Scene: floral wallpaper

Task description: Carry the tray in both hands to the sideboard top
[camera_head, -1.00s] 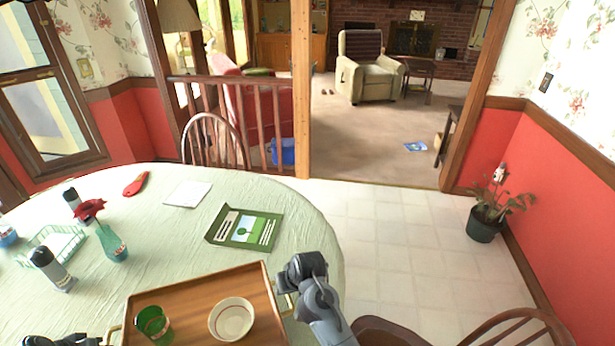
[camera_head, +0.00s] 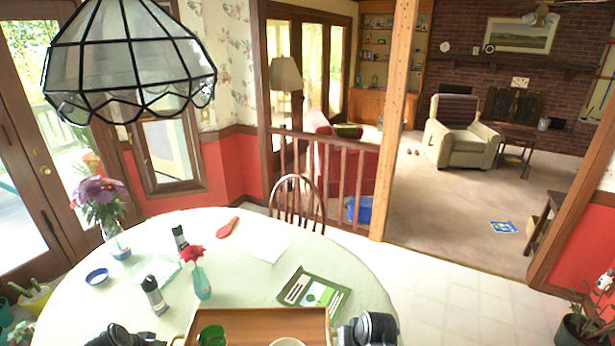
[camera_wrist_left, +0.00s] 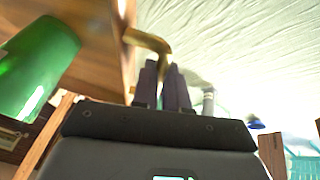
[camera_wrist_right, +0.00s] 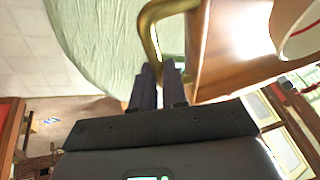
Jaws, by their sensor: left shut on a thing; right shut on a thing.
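The wooden tray (camera_head: 262,322) shows at the bottom edge of the head view, its near part cut off. It carries a green glass (camera_head: 212,335) and a white bowl (camera_head: 288,342); the glass also shows in the left wrist view (camera_wrist_left: 38,65). My left gripper (camera_wrist_left: 165,75) is shut on the tray's brass handle (camera_wrist_left: 150,40). My right gripper (camera_wrist_right: 161,72) is shut on the other brass handle (camera_wrist_right: 151,35). I cannot tell how far the tray is above the table. No sideboard is clearly recognisable.
A glass lampshade (camera_head: 130,65) hangs upper left. A chair (camera_head: 297,200) and railing stand behind. Pale floor (camera_head: 455,300) is open to the right.

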